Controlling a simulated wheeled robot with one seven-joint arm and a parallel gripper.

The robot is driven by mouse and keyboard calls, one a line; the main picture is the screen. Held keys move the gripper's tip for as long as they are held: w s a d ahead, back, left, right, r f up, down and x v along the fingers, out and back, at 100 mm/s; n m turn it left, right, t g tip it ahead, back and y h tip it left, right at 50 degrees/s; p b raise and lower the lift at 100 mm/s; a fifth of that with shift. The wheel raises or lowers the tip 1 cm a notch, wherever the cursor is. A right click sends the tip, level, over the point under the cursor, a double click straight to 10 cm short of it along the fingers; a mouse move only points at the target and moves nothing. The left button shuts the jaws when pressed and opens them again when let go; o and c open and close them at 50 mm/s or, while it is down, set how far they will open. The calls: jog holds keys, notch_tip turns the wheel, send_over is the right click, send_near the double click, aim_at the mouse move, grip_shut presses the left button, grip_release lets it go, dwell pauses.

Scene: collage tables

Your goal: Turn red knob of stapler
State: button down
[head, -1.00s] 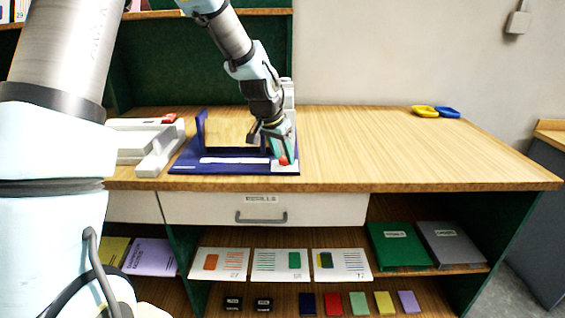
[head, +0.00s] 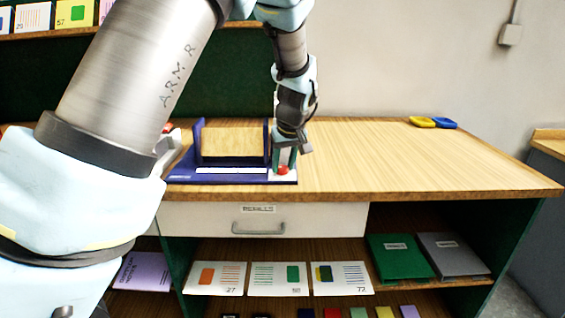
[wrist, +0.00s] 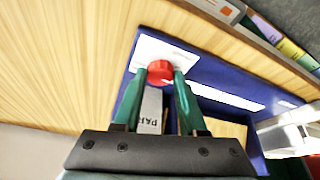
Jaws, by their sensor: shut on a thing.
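The stapler has a flat blue base (head: 186,178) on the tabletop, with blue uprights and a pale wooden panel between them. The base also shows in the wrist view (wrist: 203,72). A round red knob (head: 283,170) sits on a white plate at the base's front right corner. My gripper (head: 285,161) points down at the knob from above. In the wrist view, the green fingers of my gripper (wrist: 160,76) stand on both sides of the red knob (wrist: 160,72) and are shut on it. A pale labelled piece shows between the fingers, its lettering partly hidden.
The tabletop (head: 400,165) right of the stapler is clear up to a yellow handle and a blue handle (head: 444,123) at the back right. A white device (head: 168,150) stands left of the stapler, partly behind my arm. A drawer (head: 330,218) is shut below.

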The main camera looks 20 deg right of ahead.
jog(key=n+y+p, duration=0.1)
jog(key=n, duration=0.1)
jog(key=n+p, duration=0.1)
jog(key=n, duration=0.2)
jog(key=shift+d+y, duration=0.2)
jog(key=shift+y, duration=0.2)
jog(key=shift+f, duration=0.1)
jog(key=shift+c, duration=2.3)
grip_release()
jog(key=b+v, duration=0.1)
jog(key=v, duration=1)
jog(key=shift+w+b, duration=0.25)
jog(key=shift+b, duration=0.05)
jog(key=shift+d, duration=0.1)
